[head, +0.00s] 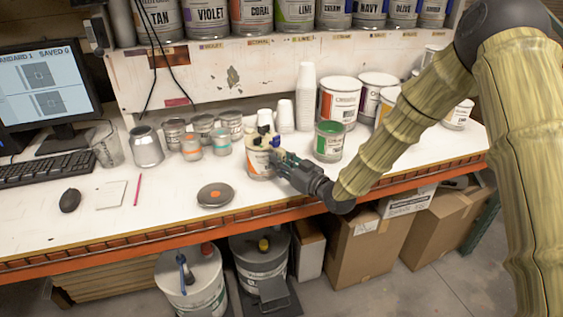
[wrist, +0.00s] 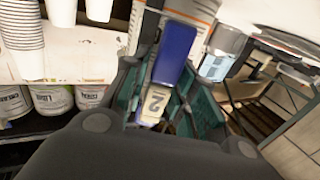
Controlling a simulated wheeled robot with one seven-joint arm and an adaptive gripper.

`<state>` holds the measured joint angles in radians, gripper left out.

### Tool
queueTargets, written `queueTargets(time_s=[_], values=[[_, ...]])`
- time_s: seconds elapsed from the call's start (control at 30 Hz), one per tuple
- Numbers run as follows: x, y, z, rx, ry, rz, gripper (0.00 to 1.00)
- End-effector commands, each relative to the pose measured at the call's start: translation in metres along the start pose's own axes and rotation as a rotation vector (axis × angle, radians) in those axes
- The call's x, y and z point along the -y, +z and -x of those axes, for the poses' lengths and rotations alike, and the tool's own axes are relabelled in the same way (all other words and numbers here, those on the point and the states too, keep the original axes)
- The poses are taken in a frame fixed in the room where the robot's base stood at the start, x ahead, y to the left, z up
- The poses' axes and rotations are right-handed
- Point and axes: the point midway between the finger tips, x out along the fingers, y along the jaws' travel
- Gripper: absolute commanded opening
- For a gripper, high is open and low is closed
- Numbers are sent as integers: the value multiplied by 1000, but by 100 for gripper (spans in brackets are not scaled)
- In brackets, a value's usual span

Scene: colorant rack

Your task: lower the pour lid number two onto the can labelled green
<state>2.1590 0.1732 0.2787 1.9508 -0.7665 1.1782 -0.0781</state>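A cream pour lid (head: 264,139) with dark and white parts shows at the top of an orange-labelled can (head: 260,166); I cannot tell whether it rests on it. My gripper (head: 278,157) is beside the lid, at its right. In the wrist view, a tag with the number 2 (wrist: 155,103) and a blue part (wrist: 175,52) lie between the teal fingers of my gripper (wrist: 165,85). Whether the fingers press on them is unclear. The can with green paint on top (head: 328,142) stands upright to the right of my gripper, apart from it.
Stacked white cups (head: 305,97) and large cans (head: 339,100) stand behind. Small jars (head: 191,147) and a metal can (head: 146,147) stand to the left. The bench's front edge (head: 150,229) runs below my gripper.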

Motion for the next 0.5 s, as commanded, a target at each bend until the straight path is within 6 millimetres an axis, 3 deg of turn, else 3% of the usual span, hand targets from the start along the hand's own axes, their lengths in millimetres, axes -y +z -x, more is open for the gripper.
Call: queueTargets(time_s=[0.03,0.1,0.17,0.2,0.3,0.5], values=[[0,0,0,0,0,0,12],[0,0,0,0,0,0,0],[0,0,0,0,0,0,0],[0,0,0,0,0,0,15],[0,0,0,0,0,0,0],[0,-1,0,0,0,0,0]])
